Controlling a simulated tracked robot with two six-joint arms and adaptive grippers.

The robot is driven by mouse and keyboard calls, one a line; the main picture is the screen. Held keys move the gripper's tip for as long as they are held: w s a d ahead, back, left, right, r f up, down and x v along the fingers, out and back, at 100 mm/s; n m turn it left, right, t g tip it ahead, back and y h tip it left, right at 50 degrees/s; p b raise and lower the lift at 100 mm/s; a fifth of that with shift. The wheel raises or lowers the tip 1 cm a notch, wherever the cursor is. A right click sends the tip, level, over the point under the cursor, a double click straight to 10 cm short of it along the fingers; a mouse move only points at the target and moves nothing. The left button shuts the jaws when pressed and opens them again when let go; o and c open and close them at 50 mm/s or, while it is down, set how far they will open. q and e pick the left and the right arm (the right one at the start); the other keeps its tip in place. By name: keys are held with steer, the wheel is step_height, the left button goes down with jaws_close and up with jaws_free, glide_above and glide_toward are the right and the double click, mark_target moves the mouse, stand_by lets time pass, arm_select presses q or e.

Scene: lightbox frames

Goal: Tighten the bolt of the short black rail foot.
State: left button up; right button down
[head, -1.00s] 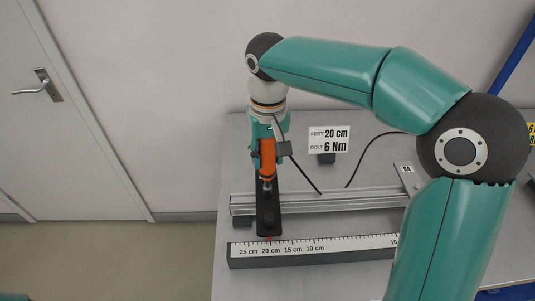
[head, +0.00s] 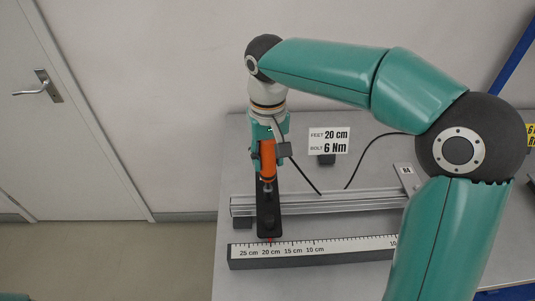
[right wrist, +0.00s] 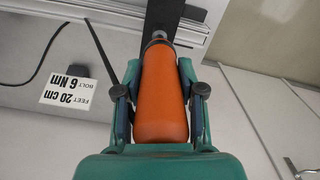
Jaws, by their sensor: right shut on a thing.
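The short black rail foot (head: 268,218) lies across the aluminium rail (head: 330,203), its front end near the 20 cm mark. My right gripper (head: 267,151) is shut on an orange driver (head: 268,163), held upright over the foot. The driver's metal tip points down at the foot; I cannot tell whether it sits on the bolt, which is hidden. In the right wrist view the driver (right wrist: 162,100) stands between both fingers, with the black foot (right wrist: 163,14) beyond its tip. My left gripper is out of view.
A ruler block (head: 320,250) lies in front of the rail. A sign (head: 328,141) behind the rail reads feet 20 cm, bolt 6 Nm. A black cable (head: 362,160) runs behind the rail. A small plate (head: 407,175) stands at the rail's right.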

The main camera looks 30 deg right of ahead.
step_height(320, 180, up, 5)
steer(key=p, duration=0.3)
steer(key=shift+f+p, duration=0.1)
steer(key=shift+p, duration=0.2)
stand_by(0.4)
